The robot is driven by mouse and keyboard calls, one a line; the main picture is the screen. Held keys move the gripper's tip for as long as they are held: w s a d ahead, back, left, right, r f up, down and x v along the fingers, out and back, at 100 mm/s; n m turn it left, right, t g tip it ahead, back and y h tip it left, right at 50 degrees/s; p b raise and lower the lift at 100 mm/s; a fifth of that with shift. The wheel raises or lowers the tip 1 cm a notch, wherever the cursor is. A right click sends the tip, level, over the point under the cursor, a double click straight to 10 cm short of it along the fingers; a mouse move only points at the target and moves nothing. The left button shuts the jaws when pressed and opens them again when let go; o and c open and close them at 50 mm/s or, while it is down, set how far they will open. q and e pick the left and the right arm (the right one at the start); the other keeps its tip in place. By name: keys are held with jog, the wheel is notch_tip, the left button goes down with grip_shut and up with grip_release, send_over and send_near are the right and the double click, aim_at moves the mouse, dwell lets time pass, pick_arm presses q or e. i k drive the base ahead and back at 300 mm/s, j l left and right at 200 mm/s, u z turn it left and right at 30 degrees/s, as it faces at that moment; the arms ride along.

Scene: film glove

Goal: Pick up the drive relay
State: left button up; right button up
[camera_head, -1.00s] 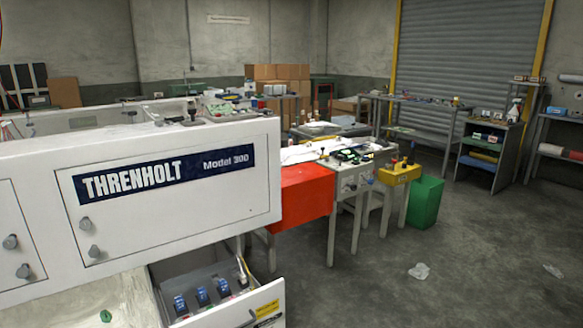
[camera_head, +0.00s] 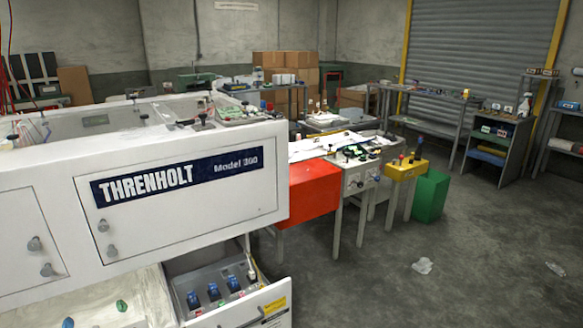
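Several blue relay-like parts (camera_head: 213,291) sit in a row inside an open drawer (camera_head: 275,305) under the white Threnholt Model 300 machine (camera_head: 150,220). I cannot tell which of them is the drive relay. A yellow label is on the drawer's front, beside a dark handle. Neither of my grippers is in view.
A green piece (camera_head: 122,305) and a blue piece (camera_head: 68,323) lie on the pale surface left of the drawer. A red panel (camera_head: 313,193), a yellow box (camera_head: 405,171) and a green bin (camera_head: 431,196) stand behind. Grey floor to the right is mostly clear, with crumpled scraps (camera_head: 422,266).

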aim_at(192, 298)
jog(key=i+j, duration=0.2)
jog(key=j, duration=0.2)
jog(key=i+j, duration=0.2)
jog(key=j, duration=0.15)
jog(key=i+j+u, duration=0.1)
jog(key=j, duration=0.3)
jog(key=i+j, duration=0.3)
